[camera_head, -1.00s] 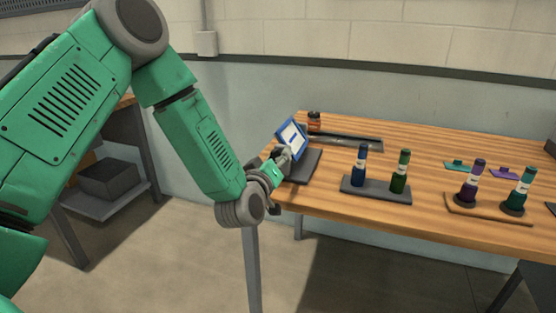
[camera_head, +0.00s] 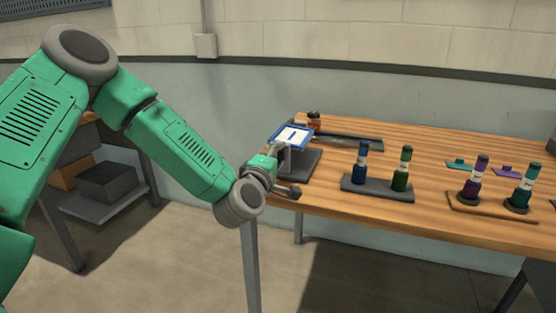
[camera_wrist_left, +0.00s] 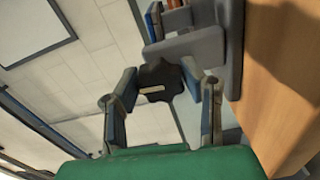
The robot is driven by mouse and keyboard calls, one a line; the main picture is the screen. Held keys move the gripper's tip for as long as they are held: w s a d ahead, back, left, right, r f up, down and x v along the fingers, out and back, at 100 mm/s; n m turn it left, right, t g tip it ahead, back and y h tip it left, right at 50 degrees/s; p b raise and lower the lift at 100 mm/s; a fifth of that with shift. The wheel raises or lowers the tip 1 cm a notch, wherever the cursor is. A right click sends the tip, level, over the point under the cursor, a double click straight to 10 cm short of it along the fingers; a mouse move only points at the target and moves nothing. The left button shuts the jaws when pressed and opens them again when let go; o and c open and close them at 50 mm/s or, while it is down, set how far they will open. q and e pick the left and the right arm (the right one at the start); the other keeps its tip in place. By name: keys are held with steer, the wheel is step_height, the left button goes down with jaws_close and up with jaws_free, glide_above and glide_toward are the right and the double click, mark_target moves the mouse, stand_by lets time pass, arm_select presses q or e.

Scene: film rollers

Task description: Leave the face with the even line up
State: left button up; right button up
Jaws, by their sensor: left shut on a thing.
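A blue-framed panel (camera_head: 292,137) with a white face and a short dark blue line shows at the table's left end. Its face with the line is turned mostly upward, slightly tilted. My left gripper (camera_head: 284,157) is at the panel's near side, shut on it; the contact is small and partly hidden. In the left wrist view, the two fingers (camera_wrist_left: 163,98) stand either side of a dark piece (camera_wrist_left: 160,78) with a pale slot; I cannot tell which part of the panel this is. The panel's underside is hidden. My right gripper is not in view.
A dark grey pad (camera_head: 305,167) lies below the panel. A dark tray (camera_head: 348,142) and small jar (camera_head: 313,120) are behind. The front table strip is clear.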

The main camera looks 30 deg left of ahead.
arm_select(q)
steer(key=shift+s+f+n, duration=0.1)
steer(key=shift+f+n, duration=0.2)
steer(key=shift+n, duration=0.3)
steer(key=o, duration=1.1)
steer(key=shift+c, duration=0.2)
steer(key=shift+o, duration=0.6)
steer(key=shift+a, duration=0.1)
steer(key=shift+r, duration=0.1)
steer(key=shift+s, duration=0.2)
steer(key=v, duration=1.1)
steer(key=shift+s, duration=0.2)
